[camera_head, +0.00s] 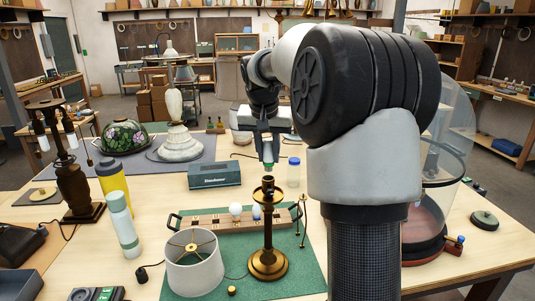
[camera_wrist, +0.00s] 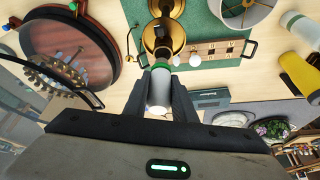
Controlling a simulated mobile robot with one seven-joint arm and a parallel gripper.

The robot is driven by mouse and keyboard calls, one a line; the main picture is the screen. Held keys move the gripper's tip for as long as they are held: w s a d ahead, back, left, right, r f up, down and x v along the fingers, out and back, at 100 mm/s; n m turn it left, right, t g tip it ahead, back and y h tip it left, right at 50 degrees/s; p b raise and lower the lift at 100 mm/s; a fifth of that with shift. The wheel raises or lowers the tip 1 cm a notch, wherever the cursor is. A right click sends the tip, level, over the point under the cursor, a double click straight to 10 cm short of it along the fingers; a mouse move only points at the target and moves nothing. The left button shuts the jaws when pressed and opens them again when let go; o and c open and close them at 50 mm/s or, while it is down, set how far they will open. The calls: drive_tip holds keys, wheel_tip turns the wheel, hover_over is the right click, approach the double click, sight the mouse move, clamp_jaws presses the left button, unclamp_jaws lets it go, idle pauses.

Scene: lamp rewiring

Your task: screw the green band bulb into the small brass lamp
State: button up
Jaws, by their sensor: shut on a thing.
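My gripper (camera_head: 266,155) points down above the small brass lamp (camera_head: 268,235), which stands upright on a green mat (camera_head: 300,285). In the wrist view, my gripper (camera_wrist: 168,95) is shut on the green band bulb (camera_wrist: 159,88), a white bulb with a green ring near its base end. The bulb's base end points toward the lamp's socket; the brass lamp (camera_wrist: 162,38) is just beyond it. In the head view, the green band (camera_head: 268,167) shows just above the socket top. I cannot tell whether base and socket touch.
A wooden bulb rack (camera_head: 205,220) with bulbs lies behind the lamp. A white lampshade (camera_head: 195,268) stands at its left. A blue box (camera_head: 214,174), a blue-capped jar (camera_head: 293,172) and a large glass-domed stand (camera_head: 445,150) are farther off. The right front table is fairly clear.

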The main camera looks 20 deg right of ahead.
sight(268, 165)
drive_tip(key=shift+f+b, duration=1.15)
drive_tip(key=shift+f, duration=0.65)
drive_tip(key=shift+f, duration=0.15)
drive_tip(key=o, duration=0.5)
drive_tip(key=c, duration=0.5)
drive_tip(key=shift+o, duration=0.2)
drive_tip(key=m, duration=0.2)
drive_tip(key=m+g+h+p, duration=0.1)
drive_tip(key=m, duration=0.1)
drive_tip(key=shift+w+a+m, duration=0.15)
drive_tip(key=shift+m, duration=0.25)
drive_tip(key=shift+m+g+h+p, duration=0.4)
drive_tip(key=shift+m+g+p, duration=0.3)
drive_tip(key=shift+m, duration=0.9)
